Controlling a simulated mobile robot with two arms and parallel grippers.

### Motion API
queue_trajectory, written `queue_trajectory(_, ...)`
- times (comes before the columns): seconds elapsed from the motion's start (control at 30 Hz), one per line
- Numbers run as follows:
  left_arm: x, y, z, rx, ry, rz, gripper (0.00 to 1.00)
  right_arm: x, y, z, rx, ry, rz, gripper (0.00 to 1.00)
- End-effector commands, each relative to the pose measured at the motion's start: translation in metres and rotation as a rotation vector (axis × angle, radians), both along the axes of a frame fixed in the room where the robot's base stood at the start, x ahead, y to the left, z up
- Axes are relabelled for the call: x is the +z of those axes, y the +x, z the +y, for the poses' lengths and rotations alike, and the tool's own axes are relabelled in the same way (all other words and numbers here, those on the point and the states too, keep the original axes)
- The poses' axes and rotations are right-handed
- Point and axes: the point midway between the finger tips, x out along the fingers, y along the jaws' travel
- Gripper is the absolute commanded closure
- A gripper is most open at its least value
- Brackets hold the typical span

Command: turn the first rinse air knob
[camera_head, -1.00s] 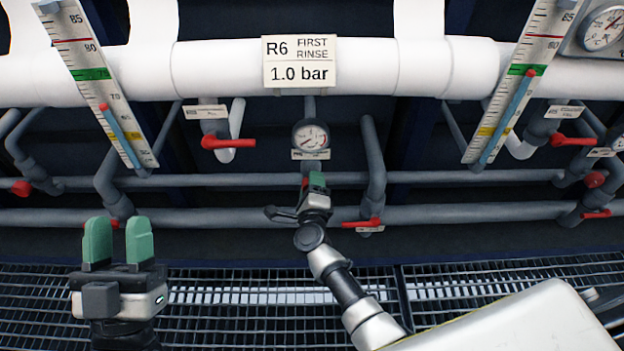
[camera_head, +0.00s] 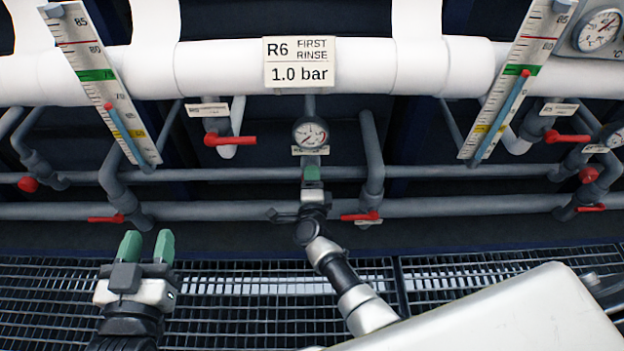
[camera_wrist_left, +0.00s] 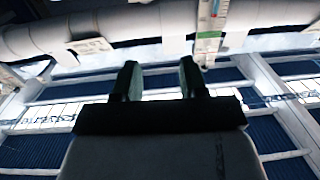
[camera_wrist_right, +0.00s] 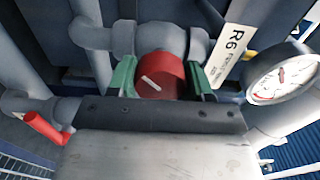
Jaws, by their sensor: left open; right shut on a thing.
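The first rinse air knob is a round red knob (camera_wrist_right: 160,75) with a white mark, in the right wrist view. My right gripper (camera_wrist_right: 163,80) is shut on it, with a green fingertip on each side. In the head view my right gripper (camera_head: 312,178) is below the round gauge (camera_head: 310,133) and hides the knob. The sign R6 FIRST RINSE 1.0 bar (camera_head: 299,62) is on the white pipe above the gauge. My left gripper (camera_head: 147,246) is open and empty at the lower left, over the grating. It also shows open in the left wrist view (camera_wrist_left: 160,82).
Grey pipes (camera_head: 240,211) run across below the white pipe (camera_head: 220,68). Red valve levers stick out at the left (camera_head: 230,140) and right (camera_head: 361,216) of the right gripper. Scales hang at the left (camera_head: 100,80) and right (camera_head: 515,85). Metal grating (camera_head: 230,300) lies below.

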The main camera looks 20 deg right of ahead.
Motion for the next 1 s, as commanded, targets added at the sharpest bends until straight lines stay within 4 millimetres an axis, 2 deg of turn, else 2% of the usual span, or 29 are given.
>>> queue_trajectory(0.17,0.0,0.0,0.0,0.0,0.0,-0.001,0.57,-0.001,0.0,0.001,0.003,-0.002,0.004,0.73)
queue_trajectory(0.2,0.0,0.0,0.0,0.0,0.0,-0.001,0.57,-0.001,0.0,0.001,0.003,-0.002,0.004,0.45)
queue_trajectory(0.33,0.0,0.0,0.0,0.0,0.0,-0.002,0.57,-0.001,0.0,0.001,0.002,-0.001,0.003,0.25)
queue_trajectory(0.6,0.001,0.0,0.0,0.0,-0.001,-0.003,0.57,0.0,0.0,0.0,0.001,-0.001,0.001,0.24)
queue_trajectory(0.73,-0.003,0.0,0.001,0.002,0.009,0.035,0.57,0.0,-0.007,0.002,0.002,-0.001,0.001,0.24)
queue_trajectory(0.87,-0.018,-0.004,0.005,0.011,0.04,0.157,0.57,0.001,-0.024,0.007,0.002,0.0,0.004,0.24)
queue_trajectory(1.0,-0.037,-0.013,0.011,0.021,0.079,0.316,0.57,0.001,-0.05,0.015,0.001,-0.001,0.004,0.24)
